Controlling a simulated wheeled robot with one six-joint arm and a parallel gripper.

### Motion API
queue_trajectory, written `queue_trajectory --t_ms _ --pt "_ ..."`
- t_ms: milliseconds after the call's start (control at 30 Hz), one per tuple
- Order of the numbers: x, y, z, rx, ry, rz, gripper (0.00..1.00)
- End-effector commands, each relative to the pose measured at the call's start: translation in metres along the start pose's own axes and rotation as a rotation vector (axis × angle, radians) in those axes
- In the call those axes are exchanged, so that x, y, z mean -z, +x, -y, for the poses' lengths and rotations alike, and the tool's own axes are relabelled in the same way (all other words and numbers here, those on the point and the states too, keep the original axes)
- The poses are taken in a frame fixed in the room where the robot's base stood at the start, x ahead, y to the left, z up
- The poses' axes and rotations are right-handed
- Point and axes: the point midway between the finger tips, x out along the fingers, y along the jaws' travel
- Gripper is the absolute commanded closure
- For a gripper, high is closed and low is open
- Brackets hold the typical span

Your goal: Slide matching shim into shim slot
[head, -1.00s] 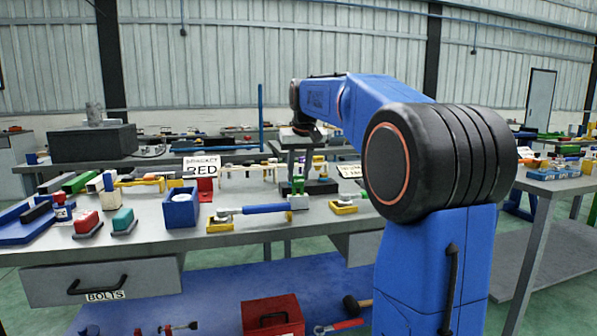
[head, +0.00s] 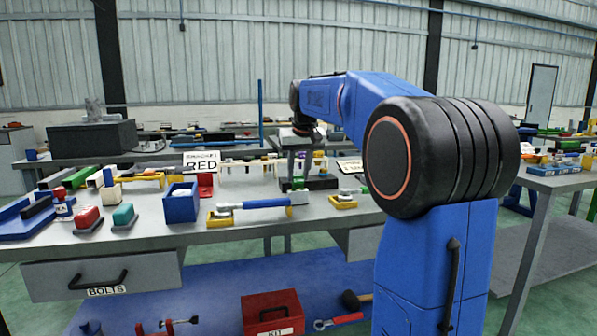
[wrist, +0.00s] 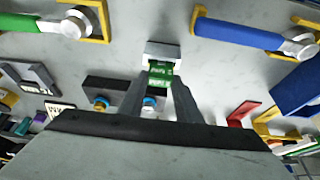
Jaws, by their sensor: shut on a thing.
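In the wrist view, my gripper (wrist: 161,76) is shut on a small green shim (wrist: 158,72) with pale markings. The shim sits between the two grey fingers. Just beyond it is a light grey block (wrist: 163,48) with a dark recess facing the shim, seemingly the shim slot. The shim's far end is at or very near this block; I cannot tell whether it is inside. In the head view, my gripper (head: 301,158) points down over the bench, and a bit of green shows below it. The fingertips are too small there to read clearly.
A dark block (wrist: 113,87) lies left of the gripper. A blue bin (head: 181,204) and red (head: 88,219) and teal (head: 124,216) blocks stand to the left.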

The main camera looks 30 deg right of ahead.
Motion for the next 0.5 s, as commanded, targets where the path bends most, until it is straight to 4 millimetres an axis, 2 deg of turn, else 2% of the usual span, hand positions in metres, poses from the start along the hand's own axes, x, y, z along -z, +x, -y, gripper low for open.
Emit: queue_trajectory --t_ms 500 --pt "-0.003 0.0075 0.0 0.0 0.0 -0.001 0.92"
